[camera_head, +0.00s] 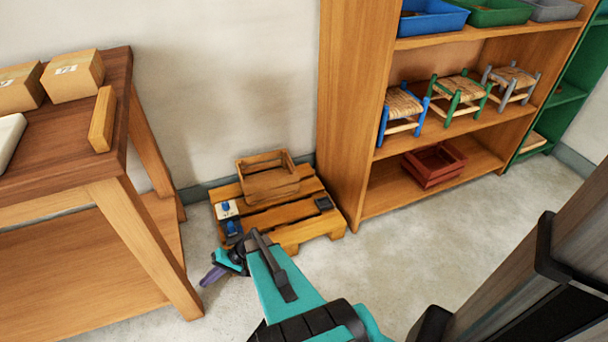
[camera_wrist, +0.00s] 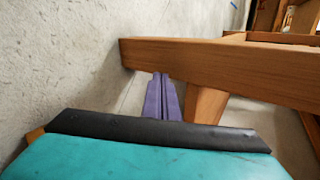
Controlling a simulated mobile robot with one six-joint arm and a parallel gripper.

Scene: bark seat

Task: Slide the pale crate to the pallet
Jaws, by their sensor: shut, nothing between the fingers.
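The pale wooden crate (camera_head: 268,180) sits upright and looks empty on the back part of the wooden pallet (camera_head: 296,232). The pallet lies on the floor against the wall, between the workbench and the shelf unit. My gripper (camera_head: 211,276) is low in front of the pallet's left side, apart from the crate, with its purple fingers pointing left. In the wrist view its fingers (camera_wrist: 163,97) are together with nothing between them, near a wooden beam (camera_wrist: 220,62). My arm hides part of the pallet's front left.
The shelf unit (camera_head: 345,110) at right holds small stools and a red crate (camera_head: 433,165).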

